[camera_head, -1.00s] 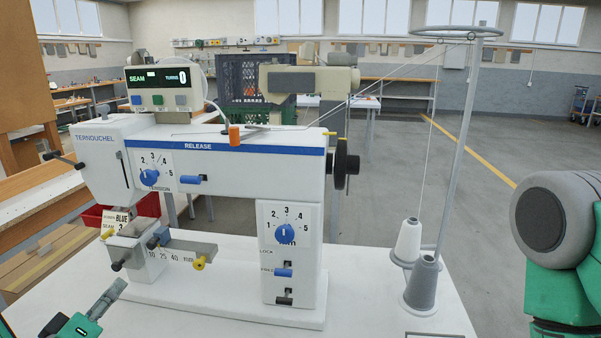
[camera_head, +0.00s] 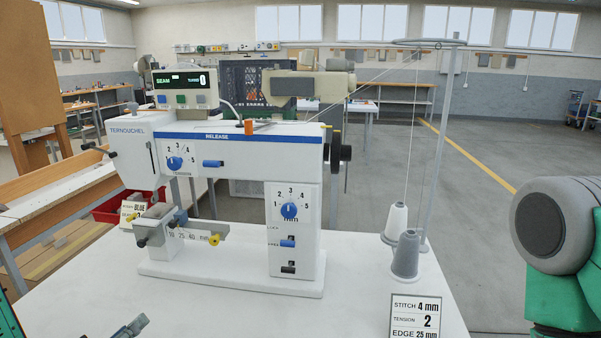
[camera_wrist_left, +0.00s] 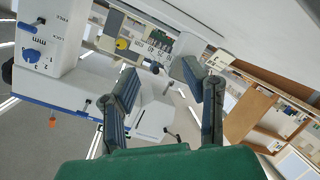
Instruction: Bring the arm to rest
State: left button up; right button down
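The white sewing machine (camera_head: 240,150) stands upright on the white table (camera_head: 200,310). It carries a blue tension dial (camera_head: 175,163), a blue mm dial (camera_head: 289,210) and a display (camera_head: 183,80) reading SEAM and TURNS 0. My left gripper (camera_head: 131,328) shows only in part at the bottom left edge, in front of the machine and apart from it. In the left wrist view my left gripper (camera_wrist_left: 164,88) has its two fingers spread, with nothing between them. The machine lies beyond them there. My right gripper is out of view; only part of my right arm shows at the right edge.
A card (camera_head: 416,315) reading stitch 4 mm, tension 2, edge 25 mm stands at the front right. Two thread cones (camera_head: 405,255) and a tall thread stand (camera_head: 440,150) are at the right. A red bin (camera_head: 118,208) is left.

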pick_arm(q)
jog(key=s+d+f+m+g, duration=0.55)
jog(key=s+f+g, duration=0.25)
jog(key=s+f, duration=0.35)
jog(key=s+d+f+m+g, duration=0.1)
jog(key=s+f+g, duration=0.2)
jog(key=s, duration=0.4)
jog(key=s+d+f+m+g+y, duration=0.1)
jog(key=s+f+g, duration=0.2)
jog(key=s, duration=0.5)
jog(key=shift+f, duration=0.15)
jog(key=shift+a, duration=0.15)
dwell(0.5)
